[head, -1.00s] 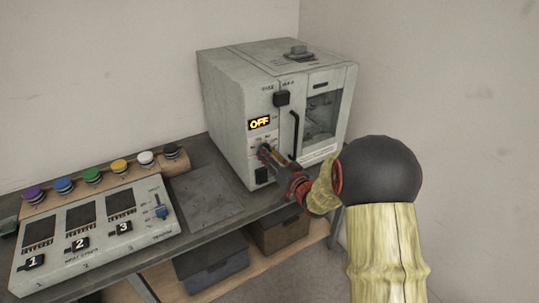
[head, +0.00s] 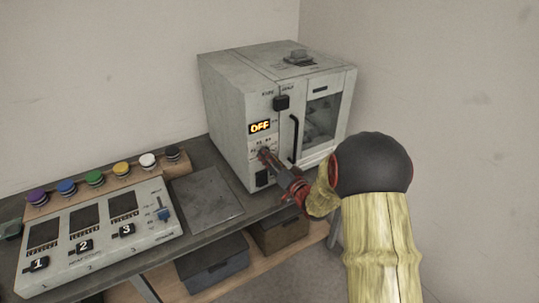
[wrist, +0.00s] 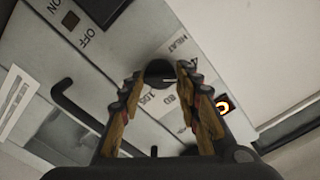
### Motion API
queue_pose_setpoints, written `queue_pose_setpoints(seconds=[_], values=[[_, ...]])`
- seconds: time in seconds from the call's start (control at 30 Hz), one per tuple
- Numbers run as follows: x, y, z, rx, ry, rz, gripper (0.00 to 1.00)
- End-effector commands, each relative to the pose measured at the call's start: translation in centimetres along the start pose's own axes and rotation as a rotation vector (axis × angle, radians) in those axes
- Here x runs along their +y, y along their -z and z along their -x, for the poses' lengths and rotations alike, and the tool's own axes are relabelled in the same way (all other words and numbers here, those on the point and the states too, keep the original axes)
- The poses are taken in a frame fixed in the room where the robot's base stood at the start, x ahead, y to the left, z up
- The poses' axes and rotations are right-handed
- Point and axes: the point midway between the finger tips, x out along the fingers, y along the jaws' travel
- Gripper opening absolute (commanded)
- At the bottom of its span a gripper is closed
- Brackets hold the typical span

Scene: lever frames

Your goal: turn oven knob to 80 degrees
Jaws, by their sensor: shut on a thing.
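The oven (head: 228,110) is a grey-white box on the bench, with a lit display (head: 260,127) reading OFF. The oven knob (wrist: 160,72) is a dark round dial with a light pointer line, in the upper middle of the wrist view. Printed marks beside it include 80, 105 and HEAT. My gripper (wrist: 161,82) is shut on the knob, one finger on each side. In the head view my gripper (head: 268,157) reaches the panel below the display and mostly hides the knob. The exact pointer angle is hard to read.
A black door handle (head: 294,138) stands out right of the knob, and it shows at left in the wrist view (wrist: 75,105). A black switch (head: 281,102) sits above. A control box (head: 95,245) with colored buttons behind it stands at left.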

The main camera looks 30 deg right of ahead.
Motion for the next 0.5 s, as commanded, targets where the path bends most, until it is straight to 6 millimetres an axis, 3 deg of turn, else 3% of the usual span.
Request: queue_pose_setpoints(seconds=[0.5], values=[[-0.13,0.2,0.0,-0.001,-0.002,-0.493,0.08]])
